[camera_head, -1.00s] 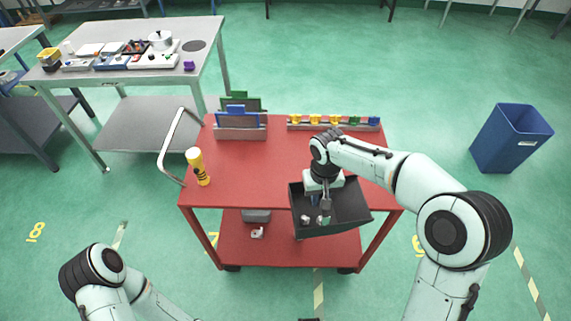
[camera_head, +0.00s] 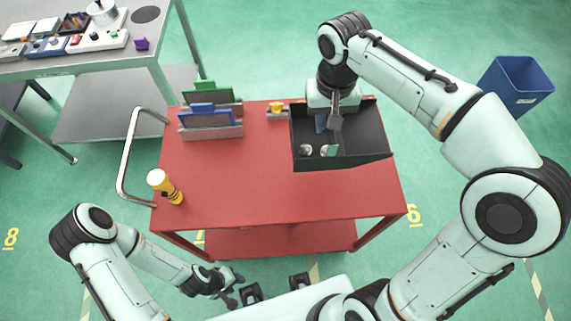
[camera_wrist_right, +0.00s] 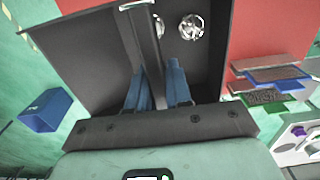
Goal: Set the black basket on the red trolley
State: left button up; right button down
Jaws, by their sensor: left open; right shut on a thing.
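The black basket (camera_head: 345,162) is over the back right of the red trolley's top (camera_head: 240,190); I cannot tell if it touches the top. It looks roughly level and holds small shiny metal castings (camera_head: 305,150). My right gripper (camera_head: 334,122) reaches down into it and is shut on its grey bar. In the right wrist view, the blue fingers (camera_wrist_right: 158,88) close around this bar, with the basket's dark wall (camera_wrist_right: 85,50) and castings (camera_wrist_right: 190,26) beyond. My left gripper (camera_head: 236,287) is open and empty, low in front of the trolley.
Blue and green panels in racks (camera_head: 210,122) stand at the trolley's back left. A yellow piece (camera_head: 277,109) is left of the basket. The trolley top's front middle is clear. A blue bin (camera_head: 517,85) stands right.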

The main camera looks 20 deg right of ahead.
aim_at(323, 143)
pick_arm(q)
jog(key=shift+s+f+b, duration=0.45)
jog(key=shift+f+b, duration=0.25)
jog(key=shift+f, duration=0.1)
jog(key=shift+s+f+b, duration=0.45)
jog(key=shift+f+b, duration=0.2)
jog(key=shift+f, duration=0.15)
pick_arm(e)
jog(key=shift+s+f, duration=0.15)
jog(key=shift+f, duration=9.65)
jog(key=shift+f, duration=0.15)
pick_arm(q)
jog(key=shift+s+f, duration=0.1)
jog(key=shift+f, duration=0.05)
pick_arm(e)
jog(key=c, duration=1)
grip_release()
jog(key=shift+c, duration=0.2)
jog(key=shift+r, duration=0.3)
notch_tip(323, 143, up, 12)
jog(key=shift+f+p, duration=0.1)
jog(key=shift+p, duration=0.65)
pick_arm(q)
jog(key=shift+w+r, duration=0.25)
jog(key=shift+r, duration=0.25)
jog(key=shift+w+r, duration=0.2)
jog(key=shift+r, duration=0.3)
